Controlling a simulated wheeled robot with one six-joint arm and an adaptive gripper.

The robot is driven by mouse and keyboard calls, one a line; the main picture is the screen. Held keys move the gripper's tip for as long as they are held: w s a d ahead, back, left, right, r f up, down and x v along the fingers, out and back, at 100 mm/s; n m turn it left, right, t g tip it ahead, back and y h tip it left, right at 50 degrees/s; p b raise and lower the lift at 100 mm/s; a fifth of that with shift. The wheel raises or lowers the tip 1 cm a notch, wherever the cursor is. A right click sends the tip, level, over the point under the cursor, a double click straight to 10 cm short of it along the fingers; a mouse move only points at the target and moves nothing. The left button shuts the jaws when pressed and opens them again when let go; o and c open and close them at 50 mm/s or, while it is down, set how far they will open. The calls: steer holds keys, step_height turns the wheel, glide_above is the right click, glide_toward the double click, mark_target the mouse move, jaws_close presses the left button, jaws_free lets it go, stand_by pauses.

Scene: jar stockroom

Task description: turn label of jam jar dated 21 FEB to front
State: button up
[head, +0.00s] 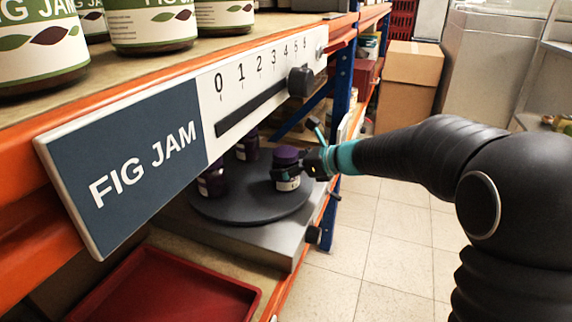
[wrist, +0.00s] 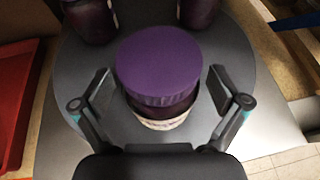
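A jam jar with a purple lid (wrist: 158,65) stands upright on a dark round turntable (wrist: 237,75). Its pale label (wrist: 162,122) faces my gripper in the wrist view, but no date can be read. In the head view this jar (head: 287,170) stands at the turntable's right side. My gripper (wrist: 160,90) is open, with one finger on each side of the jar and a gap visible at both sides. It also shows in the head view (head: 300,172). Two more dark jars, a left one (wrist: 92,18) and a right one (wrist: 198,12), stand farther back; their dates are not readable.
A shelf board with a FIG JAM sign (head: 140,160) and a numbered slider scale (head: 265,80) hangs above the turntable. A red tray (head: 165,285) lies at lower left. Larger labelled jars (head: 150,25) stand on the upper shelf. The tiled floor (head: 375,235) at right is clear.

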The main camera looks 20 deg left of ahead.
steer(key=v, duration=1.2)
stand_by(0.4)
